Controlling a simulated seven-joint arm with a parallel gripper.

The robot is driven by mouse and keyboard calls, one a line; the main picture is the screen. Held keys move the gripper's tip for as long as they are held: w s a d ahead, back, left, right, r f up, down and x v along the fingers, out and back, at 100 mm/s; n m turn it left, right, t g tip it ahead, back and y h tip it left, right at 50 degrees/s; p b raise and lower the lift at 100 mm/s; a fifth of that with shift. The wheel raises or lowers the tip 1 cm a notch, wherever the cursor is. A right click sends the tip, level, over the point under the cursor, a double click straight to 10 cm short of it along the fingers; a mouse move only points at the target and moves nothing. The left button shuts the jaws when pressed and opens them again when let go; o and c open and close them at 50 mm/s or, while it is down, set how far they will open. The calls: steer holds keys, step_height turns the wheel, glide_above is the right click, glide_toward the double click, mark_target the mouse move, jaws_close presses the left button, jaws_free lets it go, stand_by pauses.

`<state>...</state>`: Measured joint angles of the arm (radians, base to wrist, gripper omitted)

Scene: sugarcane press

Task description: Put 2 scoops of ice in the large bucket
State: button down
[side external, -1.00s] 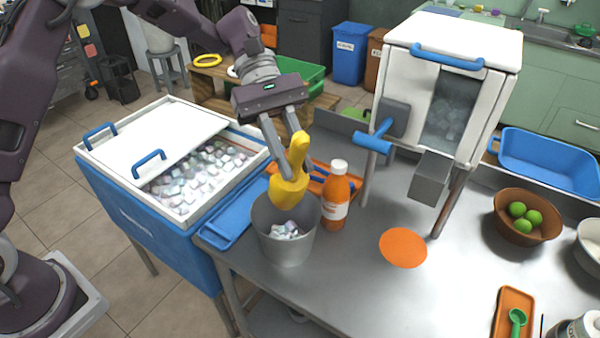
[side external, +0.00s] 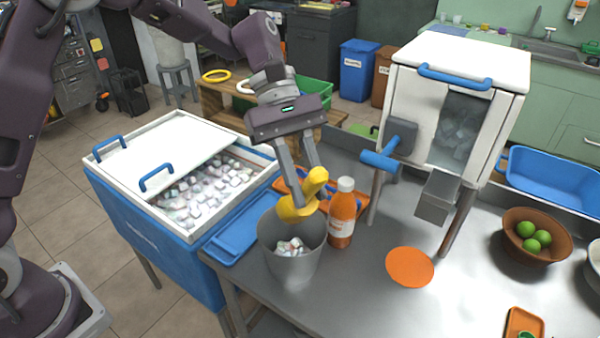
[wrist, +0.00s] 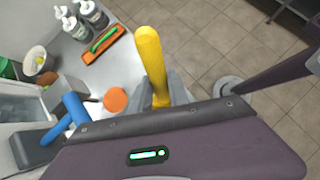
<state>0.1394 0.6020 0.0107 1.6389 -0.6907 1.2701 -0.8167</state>
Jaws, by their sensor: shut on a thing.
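My gripper (side external: 307,178) is shut on the handle of a yellow scoop (side external: 297,208). The scoop is tilted over the rim of the grey metal bucket (side external: 284,263). Whether any ice is in the scoop cannot be seen. Several ice cubes (side external: 291,247) lie in the bucket. In the wrist view the yellow handle (wrist: 151,60) rises from between the fingers; the bucket is hidden there. A blue ice chest (side external: 150,225) with a partly slid-back white lid (side external: 160,150) stands left of the bucket, with many ice cubes (side external: 205,188) showing in its opening.
An orange bottle (side external: 342,215) stands right beside the bucket. A blue tray (side external: 238,232) lies to its left. The white press machine (side external: 425,110) with a blue handle (side external: 380,159) stands behind right. An orange disc (side external: 410,267) and a bowl of limes (side external: 520,250) are further right.

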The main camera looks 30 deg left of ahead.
steer(key=shift+s+d+t+y, duration=0.5)
steer(key=shift+s+d+y, duration=0.15)
steer(key=shift+d, duration=0.2)
steer(key=d+y, duration=0.1)
steer(key=s+d+f+t+y, duration=0.1)
steer(key=s+d+t+y, duration=0.1)
steer(key=shift+f+y, duration=0.25)
steer(key=shift+f, duration=0.05)
